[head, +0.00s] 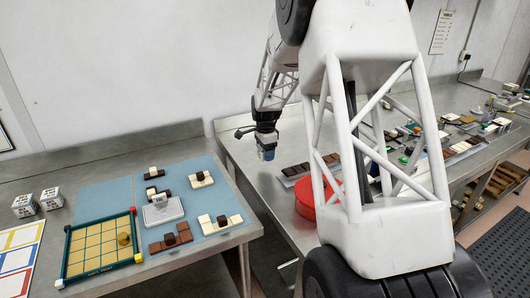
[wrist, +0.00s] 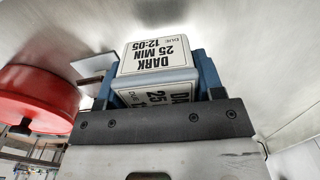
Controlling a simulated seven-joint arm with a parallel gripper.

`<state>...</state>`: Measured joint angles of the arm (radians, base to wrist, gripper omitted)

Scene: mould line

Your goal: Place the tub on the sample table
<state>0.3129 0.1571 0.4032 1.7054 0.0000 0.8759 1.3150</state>
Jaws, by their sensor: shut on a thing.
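My gripper (head: 267,153) is in the head view, in front of the back wall and over the left part of the right-hand steel bench. In the wrist view, my gripper (wrist: 158,85) has its blue fingers shut on the tub (wrist: 155,58), a pale box with black-on-white labels reading "DARK 25 MIN DUE 12:05". In the head view the tub is small and hard to make out between the fingers. The table at left (head: 105,165), which looks like the sample table, has blue mats with brown and white block pieces on them.
Two labelled white cubes (head: 38,203) and a framed grid board (head: 100,247) stand on the left table, with a small white tray (head: 163,211). A red round container (head: 305,199) and brown bars (head: 295,171) are on the right bench (head: 240,160). A gap separates the tables.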

